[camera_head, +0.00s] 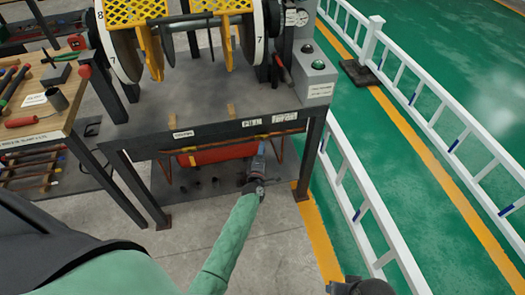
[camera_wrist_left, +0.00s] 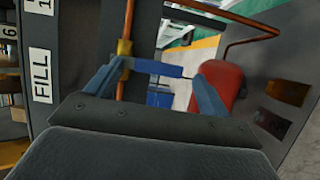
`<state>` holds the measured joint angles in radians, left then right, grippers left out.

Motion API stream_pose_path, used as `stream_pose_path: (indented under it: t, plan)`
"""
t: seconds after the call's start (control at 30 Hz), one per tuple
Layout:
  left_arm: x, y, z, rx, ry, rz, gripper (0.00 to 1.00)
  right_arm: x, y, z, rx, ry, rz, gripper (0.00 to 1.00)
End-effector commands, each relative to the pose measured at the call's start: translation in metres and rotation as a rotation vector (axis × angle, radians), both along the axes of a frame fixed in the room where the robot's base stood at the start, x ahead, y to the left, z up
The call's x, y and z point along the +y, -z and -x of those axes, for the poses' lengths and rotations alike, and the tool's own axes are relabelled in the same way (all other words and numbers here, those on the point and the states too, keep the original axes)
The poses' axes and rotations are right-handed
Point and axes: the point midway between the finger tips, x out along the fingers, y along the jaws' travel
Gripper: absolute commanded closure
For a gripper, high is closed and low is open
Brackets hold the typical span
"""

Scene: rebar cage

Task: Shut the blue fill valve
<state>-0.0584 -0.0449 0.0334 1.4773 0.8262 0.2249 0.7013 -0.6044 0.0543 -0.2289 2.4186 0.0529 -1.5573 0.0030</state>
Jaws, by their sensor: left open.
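The blue fill valve lever (camera_wrist_left: 158,69) shows in the left wrist view, at a brass fitting on an upright copper pipe (camera_wrist_left: 126,30). The lever points to the right, roughly crosswise to the pipe. My left gripper (camera_wrist_left: 157,74) is open, with one blue finger by the fitting and the other near the lever's free end. I cannot tell whether either finger touches. In the head view my left gripper (camera_head: 260,155) is under the bench's right front edge, where the valve cannot be made out. A dark part at the bottom of the head view may be my right gripper (camera_head: 360,287).
A FILL label (camera_wrist_left: 41,71) is on the panel left of the pipe. A red tank (camera_head: 217,154) lies under the bench (camera_head: 200,105). A bench leg (camera_head: 311,158) and a white railing (camera_head: 357,180) stand right of my gripper. Tools lie on a wooden table (camera_head: 62,120) at left.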

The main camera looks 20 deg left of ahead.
Motion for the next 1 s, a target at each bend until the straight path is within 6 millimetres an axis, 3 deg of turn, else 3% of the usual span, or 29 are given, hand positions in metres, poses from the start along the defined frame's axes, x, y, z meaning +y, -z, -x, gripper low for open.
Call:
stream_pose_path:
  t: [0.1, 0.33, 1.0]
  plan:
    - [-0.003, 0.001, 0.017, 0.000, 0.000, 0.000, 0.19, 0.004, 0.005, -0.001, -0.008, -0.005, -0.008, 0.57]
    - [-0.007, 0.000, 0.036, 0.000, 0.000, -0.002, 0.19, 0.009, 0.009, -0.003, -0.023, -0.014, -0.017, 0.57]
    - [-0.008, 0.000, 0.039, 0.001, 0.000, -0.007, 0.19, 0.010, 0.012, -0.001, -0.015, -0.008, -0.021, 0.57]
